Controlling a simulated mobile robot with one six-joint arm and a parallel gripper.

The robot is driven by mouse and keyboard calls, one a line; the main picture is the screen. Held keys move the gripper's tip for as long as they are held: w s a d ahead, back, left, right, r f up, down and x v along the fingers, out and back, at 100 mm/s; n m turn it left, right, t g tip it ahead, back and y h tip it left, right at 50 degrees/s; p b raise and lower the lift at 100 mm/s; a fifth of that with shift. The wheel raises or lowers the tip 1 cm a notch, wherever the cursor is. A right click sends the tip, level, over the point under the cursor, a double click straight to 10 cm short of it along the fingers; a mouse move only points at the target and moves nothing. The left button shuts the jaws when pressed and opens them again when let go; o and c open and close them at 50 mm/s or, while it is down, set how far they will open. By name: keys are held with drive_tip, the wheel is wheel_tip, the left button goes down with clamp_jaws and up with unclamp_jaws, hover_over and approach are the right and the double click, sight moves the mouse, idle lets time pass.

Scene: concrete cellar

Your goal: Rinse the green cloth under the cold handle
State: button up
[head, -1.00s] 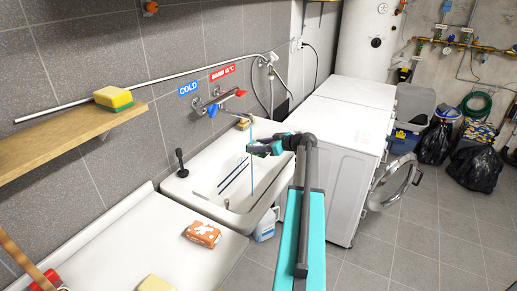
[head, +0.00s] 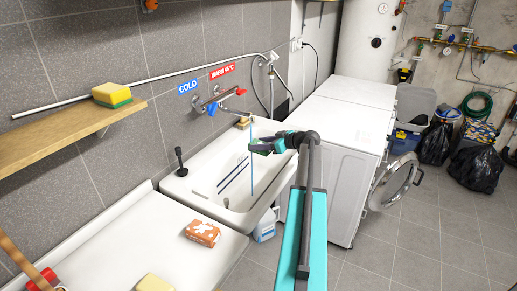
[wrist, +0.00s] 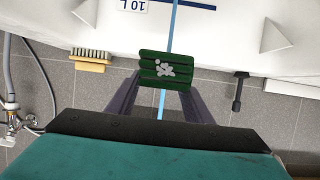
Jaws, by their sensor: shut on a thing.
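My gripper (wrist: 158,90) is shut on the green cloth (wrist: 162,68), a small folded dark green piece with a pale grey patch on it. In the head view, my gripper (head: 264,146) holds it above the white sink (head: 203,172). A thin blue water stream (head: 252,170) runs down at the cloth; in the wrist view, the stream (wrist: 175,18) shows on both sides of the cloth, lined up with it. The blue cold handle (head: 212,110) is on the wall tap, under the COLD sign (head: 187,88). The red warm handle (head: 240,92) is to its right.
A wooden brush (wrist: 90,58) lies on the sink's back ledge, and a black plunger-like handle (head: 181,160) stands at its left. A white washing machine (head: 345,165) with an open round door (head: 395,184) is at the right. A soap packet (head: 203,233) lies on the front-left counter.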

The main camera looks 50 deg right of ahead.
sight(265, 154)
drive_tip(key=shift+w+a+b, duration=0.3)
drive_tip(key=shift+a+b, duration=0.2)
drive_tip(key=shift+b, duration=0.25)
drive_tip(key=shift+s+a, duration=0.1)
idle(0.6)
drive_tip(key=shift+s+a+b, duration=0.55)
drive_tip(key=shift+s+b, duration=0.1)
drive_tip(key=shift+s, duration=0.5)
drive_tip(key=shift+s+a+b, duration=0.55)
drive_tip(key=shift+s+b, duration=0.15)
drive_tip(key=shift+s, duration=0.45)
drive_tip(key=shift+s+a+b, duration=0.55)
drive_tip(key=shift+s+b, duration=0.1)
drive_tip(key=shift+s, duration=0.5)
drive_tip(key=shift+s, duration=0.1)
drive_tip(key=s+a+r, duration=0.2)
drive_tip(key=s+r, duration=0.2)
drive_tip(key=shift+s+a+b, duration=0.15)
drive_tip(key=shift+s+b, duration=0.05)
drive_tip(key=shift+b, duration=0.25)
